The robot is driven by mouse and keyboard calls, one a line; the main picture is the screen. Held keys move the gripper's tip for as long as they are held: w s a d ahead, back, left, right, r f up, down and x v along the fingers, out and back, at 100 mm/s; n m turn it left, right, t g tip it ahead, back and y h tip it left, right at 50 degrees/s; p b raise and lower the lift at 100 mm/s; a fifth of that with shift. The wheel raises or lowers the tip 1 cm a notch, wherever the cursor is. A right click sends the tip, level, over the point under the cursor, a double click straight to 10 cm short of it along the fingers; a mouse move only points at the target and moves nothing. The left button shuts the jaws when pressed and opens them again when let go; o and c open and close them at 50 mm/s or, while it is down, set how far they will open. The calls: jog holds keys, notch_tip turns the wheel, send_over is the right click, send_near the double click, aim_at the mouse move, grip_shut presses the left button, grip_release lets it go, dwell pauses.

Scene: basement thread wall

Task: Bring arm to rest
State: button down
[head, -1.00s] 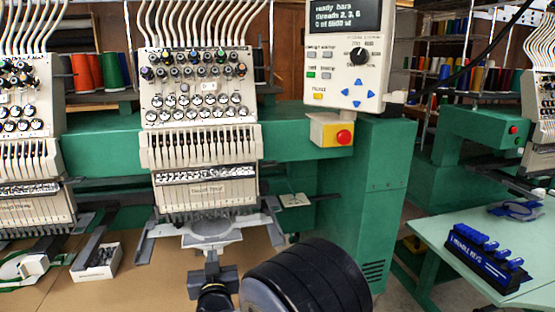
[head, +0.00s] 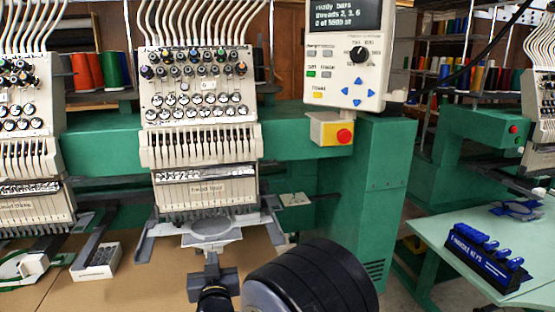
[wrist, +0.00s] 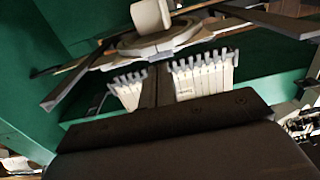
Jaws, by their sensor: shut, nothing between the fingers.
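My gripper (head: 211,262) is low in the middle of the head view, in front of the centre embroidery head (head: 205,145). Its narrow grey fingers are together and hold nothing. They point toward the light grey hoop arm (head: 212,232) under that head. A gap between fingers and hoop arm cannot be judged. In the wrist view the shut fingers (wrist: 153,88) show as a dark upright strip above the dark gripper body, with the round grey hoop part (wrist: 155,40) beyond them.
A control panel (head: 345,55) and a red button (head: 344,135) are on the green machine, right of the centre head. A pale green table (head: 480,250) at right bears a blue-topped key rack (head: 488,255). A small white box (head: 98,262) sits on the brown board at left.

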aim_at(212, 242)
jog(key=p+x, duration=0.1)
jog(key=x, duration=0.3)
jog(key=shift+w, duration=0.25)
jog(key=shift+s+d, duration=0.15)
jog(key=shift+s, duration=0.45)
jog(key=shift+w, duration=0.15)
jog(key=shift+w, duration=0.3)
jog(key=p+v, duration=0.1)
jog(key=v, duration=1.6)
jog(key=shift+p, duration=0.35)
jog(key=shift+s, duration=0.1)
